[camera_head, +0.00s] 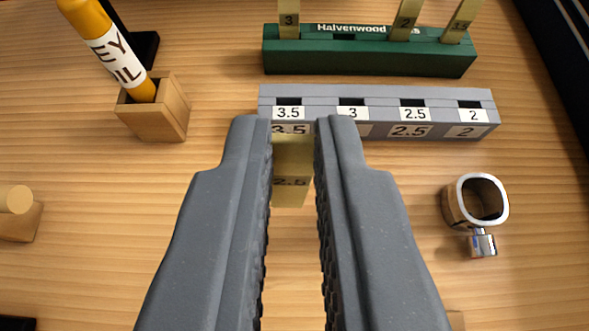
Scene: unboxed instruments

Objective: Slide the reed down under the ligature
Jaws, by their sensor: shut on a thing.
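My gripper (293,135) is shut on a flat, pale tan reed (292,168) marked 2.5. The reed hangs between the fingertips, in front of the grey slotted rack in the picture, and its lower end shows below them. The ligature (461,208) is a silver-rimmed ring with a brown side and a small silver screw (482,244). It is at the right, well apart from my gripper and the reed. The inside of the ring looks dark, and I cannot tell what is in it.
The grey rack (375,92) has slots labelled 3.5, 3, 2.5 and 2. Behind it a green Halvenwood holder (365,62) bears several upright reeds. An orange key oil pen (112,52) stands in a wooden block (160,112) at left. Bare table lies between rack and ligature.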

